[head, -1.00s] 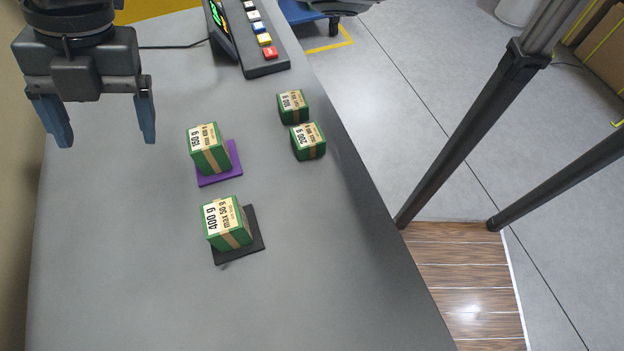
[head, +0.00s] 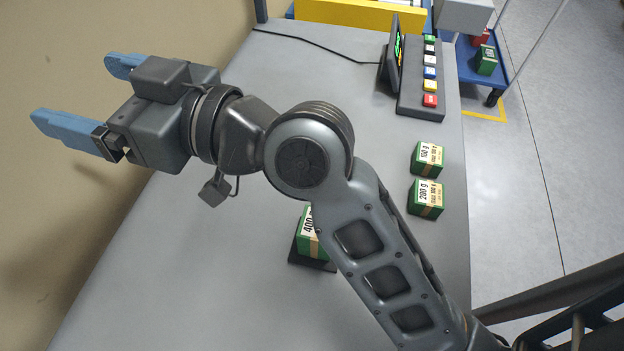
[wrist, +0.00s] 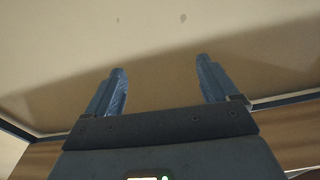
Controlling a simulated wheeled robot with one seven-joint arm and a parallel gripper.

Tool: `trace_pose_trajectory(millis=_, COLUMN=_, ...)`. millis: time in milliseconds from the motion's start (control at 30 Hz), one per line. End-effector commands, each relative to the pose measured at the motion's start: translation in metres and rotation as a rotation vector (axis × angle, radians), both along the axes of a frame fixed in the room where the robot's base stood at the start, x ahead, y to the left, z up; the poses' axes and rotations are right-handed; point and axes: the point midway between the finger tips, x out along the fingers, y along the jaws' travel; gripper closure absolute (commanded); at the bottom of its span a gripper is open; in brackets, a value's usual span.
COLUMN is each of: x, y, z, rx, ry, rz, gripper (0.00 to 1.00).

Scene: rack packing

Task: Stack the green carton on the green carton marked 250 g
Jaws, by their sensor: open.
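My gripper (head: 72,90) is open and empty at the left, pointing toward the beige wall; its two blue fingers also show spread in the wrist view (wrist: 160,68). A green carton marked 400 g (head: 307,235) stands on a black mat (head: 302,258), partly hidden by my arm. A green carton marked 100 g (head: 427,158) and one marked 200 g (head: 426,198) stand near the table's right edge. A small green carton (head: 487,60) sits on the blue cart; its label is too small to read. I can read no 250 g label. The carton on the purple mat is hidden now.
The grey table (head: 210,265) is clear at its left and front. A button panel (head: 425,85) with a screen (head: 393,52) stands at the back right, with a cable. A yellow barrier (head: 360,14) runs behind. The blue cart (head: 468,72) stands beyond the table. The wall (head: 90,200) is close to my gripper.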

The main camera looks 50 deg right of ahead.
Motion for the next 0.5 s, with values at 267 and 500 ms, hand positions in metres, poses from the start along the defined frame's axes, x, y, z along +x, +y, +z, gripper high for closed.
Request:
trace_pose_trajectory(millis=267, x=-0.068, y=-0.02, z=-0.085, rx=0.168, ry=0.168, rz=-0.229, gripper=0.13)
trace_pose_trajectory(millis=500, x=-0.159, y=-0.046, z=-0.146, rx=0.143, ry=0.284, rz=-0.376, gripper=0.13)
